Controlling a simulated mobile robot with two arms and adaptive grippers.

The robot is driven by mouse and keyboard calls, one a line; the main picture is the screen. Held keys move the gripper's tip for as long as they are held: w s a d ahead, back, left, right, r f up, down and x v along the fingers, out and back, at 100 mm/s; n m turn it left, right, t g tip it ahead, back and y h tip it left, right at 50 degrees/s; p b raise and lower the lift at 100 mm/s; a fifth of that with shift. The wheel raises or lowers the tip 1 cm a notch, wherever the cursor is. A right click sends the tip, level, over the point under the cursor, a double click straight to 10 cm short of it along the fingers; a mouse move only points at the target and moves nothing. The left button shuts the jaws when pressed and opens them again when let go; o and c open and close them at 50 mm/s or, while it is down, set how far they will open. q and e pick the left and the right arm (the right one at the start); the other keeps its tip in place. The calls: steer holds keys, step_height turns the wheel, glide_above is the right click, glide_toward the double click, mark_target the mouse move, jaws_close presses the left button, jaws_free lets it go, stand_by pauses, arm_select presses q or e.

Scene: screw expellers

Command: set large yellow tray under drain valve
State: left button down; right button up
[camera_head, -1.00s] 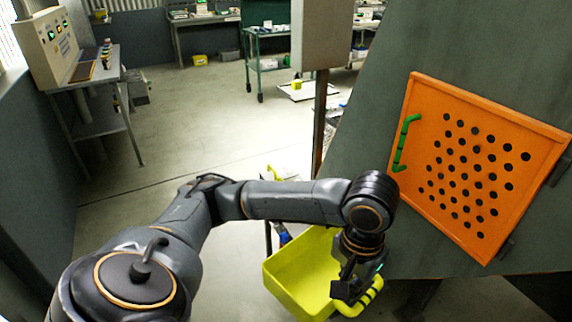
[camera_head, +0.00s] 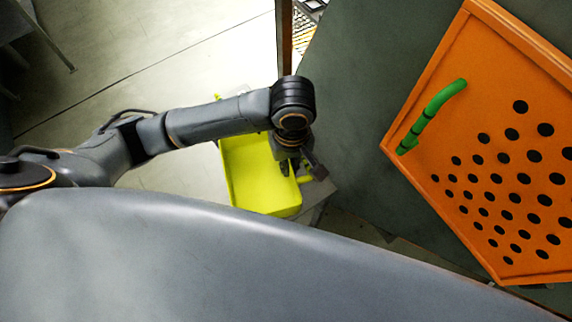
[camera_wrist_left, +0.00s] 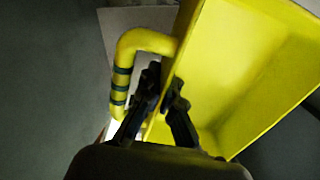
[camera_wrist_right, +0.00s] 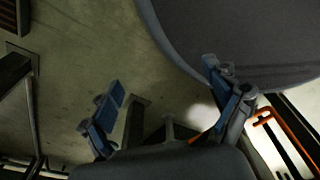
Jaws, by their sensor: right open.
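The large yellow tray (camera_head: 262,180) is below my left arm in the head view, and its open inside faces up. Its wall and a yellow bent handle (camera_wrist_left: 145,42) with dark bands show close up in the left wrist view. My left gripper (camera_head: 290,168) is at the tray's handle side. Its fingers (camera_wrist_left: 166,85) are close together with the tray's wall between them, one finger on the handle side and one inside. My right gripper (camera_wrist_right: 165,85) is open and empty, above the floor. I cannot make out the drain valve.
An orange perforated panel (camera_head: 480,150) with a green handle (camera_head: 435,112) is on the sloped dark machine wall (camera_head: 350,110) to the right of the tray. A brown post (camera_head: 284,40) stands behind the tray. Pale floor (camera_head: 150,70) is free at the upper left.

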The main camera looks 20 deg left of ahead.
arm_select(q)
steer(key=s+d+f+n, duration=0.3)
steer(key=d+f+n, duration=0.1)
steer(key=d+f, duration=0.15)
steer(key=w+a+f, duration=0.1)
steer(key=w+f, duration=0.1)
steer(key=w, duration=0.1)
steer(key=w+a+f, duration=0.2)
steer(key=w+f, duration=0.1)
steer(key=w, duration=0.1)
steer(key=w+a+f+b, duration=0.1)
steer(key=w+a+f, duration=0.1)
steer(key=w, duration=0.2)
steer(key=shift+w+f, duration=0.25)
steer(key=shift+f, duration=0.1)
steer(key=shift+w+a+f, duration=0.1)
steer(key=shift+w+f, duration=0.1)
steer(key=f, duration=0.3)
steer(key=shift+w+a+b, duration=0.1)
steer(key=shift+w+b, duration=0.1)
steer(key=shift+b, duration=0.1)
steer(key=shift+f, duration=0.3)
arm_select(e)
steer(key=shift+s+d+f, duration=0.2)
steer(key=shift+s+f, duration=0.5)
steer(key=shift+s, duration=0.35)
arm_select(q)
steer(key=shift+f, duration=0.1)
